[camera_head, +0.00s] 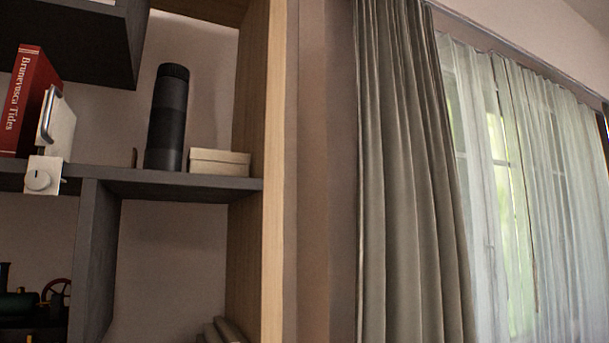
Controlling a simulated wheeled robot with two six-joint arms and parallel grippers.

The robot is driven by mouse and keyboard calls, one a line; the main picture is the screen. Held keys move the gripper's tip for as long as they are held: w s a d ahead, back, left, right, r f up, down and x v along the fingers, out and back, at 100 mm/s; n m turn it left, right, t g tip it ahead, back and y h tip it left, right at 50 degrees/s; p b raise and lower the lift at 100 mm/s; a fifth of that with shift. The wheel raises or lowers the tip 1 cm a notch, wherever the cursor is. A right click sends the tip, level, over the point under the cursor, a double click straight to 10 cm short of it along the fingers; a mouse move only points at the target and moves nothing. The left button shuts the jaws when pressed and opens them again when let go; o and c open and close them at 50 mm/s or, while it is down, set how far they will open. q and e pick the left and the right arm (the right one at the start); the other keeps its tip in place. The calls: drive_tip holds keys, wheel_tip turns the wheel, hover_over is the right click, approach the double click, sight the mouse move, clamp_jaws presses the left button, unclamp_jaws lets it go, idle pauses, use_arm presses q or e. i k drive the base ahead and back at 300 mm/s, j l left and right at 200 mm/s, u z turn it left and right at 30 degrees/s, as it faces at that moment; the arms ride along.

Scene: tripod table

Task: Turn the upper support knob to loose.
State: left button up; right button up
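A pale round knob (39,180) sits on a small white square plate (47,163) at the front edge of the shelf, at the far left. I cannot tell whether this is the upper support knob or whether it is loose or tight. A white panel with a grey handle (57,124) stands just above and behind the plate. No tripod table shows in the view. Neither of my grippers is in view.
The dark shelf (190,187) holds a red book (27,102), a dark cylinder (167,120) and a cream box (219,162). A wooden side panel (262,150) ends the shelf. A grey curtain (408,180) and a sheer-curtained window (520,190) fill the right.

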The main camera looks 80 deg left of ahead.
sight(37, 180)
drive_tip(key=u, duration=3.8)
